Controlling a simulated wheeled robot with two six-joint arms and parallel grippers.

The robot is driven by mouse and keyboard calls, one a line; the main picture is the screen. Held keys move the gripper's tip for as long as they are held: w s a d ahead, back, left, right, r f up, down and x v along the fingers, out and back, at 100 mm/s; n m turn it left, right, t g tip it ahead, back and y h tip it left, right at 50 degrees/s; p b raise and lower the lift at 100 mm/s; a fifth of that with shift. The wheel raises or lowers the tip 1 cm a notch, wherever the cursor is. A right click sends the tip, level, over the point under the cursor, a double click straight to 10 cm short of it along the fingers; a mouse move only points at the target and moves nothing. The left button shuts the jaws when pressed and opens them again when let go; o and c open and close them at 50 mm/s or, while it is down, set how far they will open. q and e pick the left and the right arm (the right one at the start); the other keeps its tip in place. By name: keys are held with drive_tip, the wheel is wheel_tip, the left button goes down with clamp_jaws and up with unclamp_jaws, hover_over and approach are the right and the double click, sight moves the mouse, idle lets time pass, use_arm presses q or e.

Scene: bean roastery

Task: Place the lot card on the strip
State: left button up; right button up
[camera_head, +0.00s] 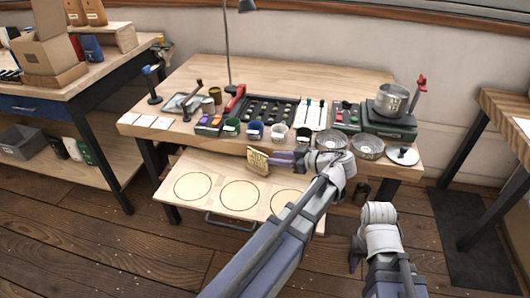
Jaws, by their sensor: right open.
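A small tan card with dark marks (257,161), which looks like the lot card, is at the fingertips of my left gripper (274,160). The gripper appears shut on it. Card and gripper are in front of the bench's front edge, over the pull-out board. White pieces in a row (146,121) lie at the bench's front left corner; I cannot tell whether they are the strip. My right gripper (356,250) is open and empty, low at the right, over the floor and apart from the bench.
The pull-out board (214,209) has several drawn circles and a bare surface. Cups (255,130), metal bowls (367,147), a dark tray (268,111) and a scale with a pot (392,100) crowd the bench (190,78). Its back is clear. Side tables stand left and right.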

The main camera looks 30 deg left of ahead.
use_arm(q)
drive_tip(key=shift+p+v, duration=0.45)
drive_tip(key=shift+v, duration=1.3)
